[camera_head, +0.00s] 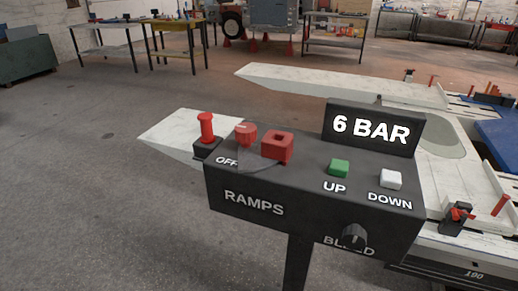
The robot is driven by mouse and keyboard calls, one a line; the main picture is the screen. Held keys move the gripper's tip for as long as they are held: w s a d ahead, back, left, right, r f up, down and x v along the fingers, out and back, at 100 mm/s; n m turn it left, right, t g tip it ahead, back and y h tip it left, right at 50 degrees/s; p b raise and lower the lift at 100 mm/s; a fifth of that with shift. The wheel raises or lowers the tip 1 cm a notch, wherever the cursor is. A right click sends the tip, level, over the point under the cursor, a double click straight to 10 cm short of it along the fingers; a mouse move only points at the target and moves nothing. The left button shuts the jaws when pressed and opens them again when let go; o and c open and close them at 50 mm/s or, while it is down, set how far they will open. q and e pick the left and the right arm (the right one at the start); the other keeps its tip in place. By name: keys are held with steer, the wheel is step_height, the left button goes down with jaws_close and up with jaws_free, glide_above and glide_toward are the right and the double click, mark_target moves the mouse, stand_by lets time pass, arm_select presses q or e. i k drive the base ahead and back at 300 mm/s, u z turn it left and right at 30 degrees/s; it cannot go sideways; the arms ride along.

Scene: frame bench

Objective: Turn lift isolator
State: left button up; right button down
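The control box (300,190) stands on a dark post in the middle of the view. On its top left is a red ribbed rotary knob (246,134) with a pale mark on it, near the word OFF; I take it to be the lift isolator. A square red block with a dark recess (277,146) sits just right of the knob. A red upright handle (206,128) on a black base stands to its left. Which way the knob points is too small to tell for sure. Neither of my grippers shows.
A green UP button (338,167), a white DOWN button (391,179) and a black BLEED knob (354,237) are on the box. A display (372,130) reads 6 BAR. A pale ramp frame (340,83) lies behind and right. The floor (110,200) at left is clear.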

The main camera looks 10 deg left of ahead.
mark_target(250, 160)
steer(key=u, duration=1.7)
steer(key=k, duration=1.15)
steer(key=z, duration=1.75)
steer(key=i, duration=0.45)
steer(key=u, duration=0.05)
